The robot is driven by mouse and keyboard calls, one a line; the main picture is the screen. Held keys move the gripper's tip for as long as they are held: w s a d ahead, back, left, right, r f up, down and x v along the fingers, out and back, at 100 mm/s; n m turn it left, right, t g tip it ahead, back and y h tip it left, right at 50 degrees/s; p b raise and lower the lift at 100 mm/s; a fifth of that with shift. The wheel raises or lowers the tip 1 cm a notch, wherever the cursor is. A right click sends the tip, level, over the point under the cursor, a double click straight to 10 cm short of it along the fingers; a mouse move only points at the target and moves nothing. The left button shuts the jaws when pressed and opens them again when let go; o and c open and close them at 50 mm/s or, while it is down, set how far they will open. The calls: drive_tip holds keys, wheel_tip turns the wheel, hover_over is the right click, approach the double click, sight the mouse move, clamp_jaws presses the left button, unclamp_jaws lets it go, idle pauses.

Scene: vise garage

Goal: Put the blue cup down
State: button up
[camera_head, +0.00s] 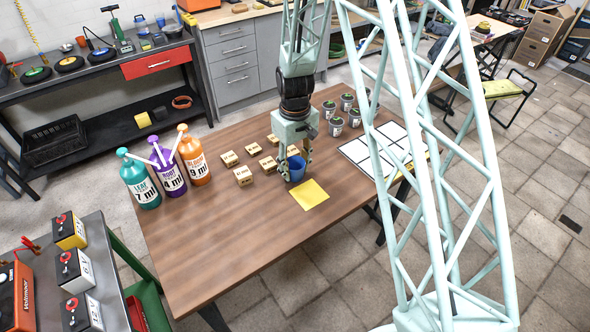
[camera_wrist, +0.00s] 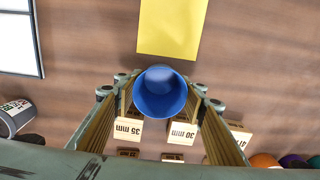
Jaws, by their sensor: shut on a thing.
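The blue cup (camera_head: 296,168) is between the fingers of my gripper (camera_head: 297,160), which is shut on it. In the wrist view the cup (camera_wrist: 160,92) shows its open mouth, with a finger of my gripper (camera_wrist: 160,97) against each side. The cup is by the near edge of the group of wooden blocks, next to a yellow square (camera_head: 309,194) on the table. The yellow square (camera_wrist: 170,25) lies just beyond the cup in the wrist view, apart from it. I cannot tell whether the cup touches the table.
Wooden blocks (camera_head: 243,176) marked in mm stand close beside the cup. Several grey cans (camera_head: 335,127) and a white gridded board (camera_head: 372,150) are to the right. Three pump bottles (camera_head: 140,182) stand on the left. The near part of the wooden table (camera_head: 225,245) is clear.

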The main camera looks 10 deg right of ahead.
drive_tip(key=shift+f, duration=0.1)
idle(0.3)
drive_tip(key=shift+o, duration=1.4)
drive_tip(key=shift+f, duration=0.1)
drive_tip(key=o, duration=0.5)
drive_tip(key=shift+r, duration=0.2)
wheel_tip(320, 180, up, 12)
drive_tip(key=p, duration=0.1)
drive_tip(key=shift+p, duration=0.35)
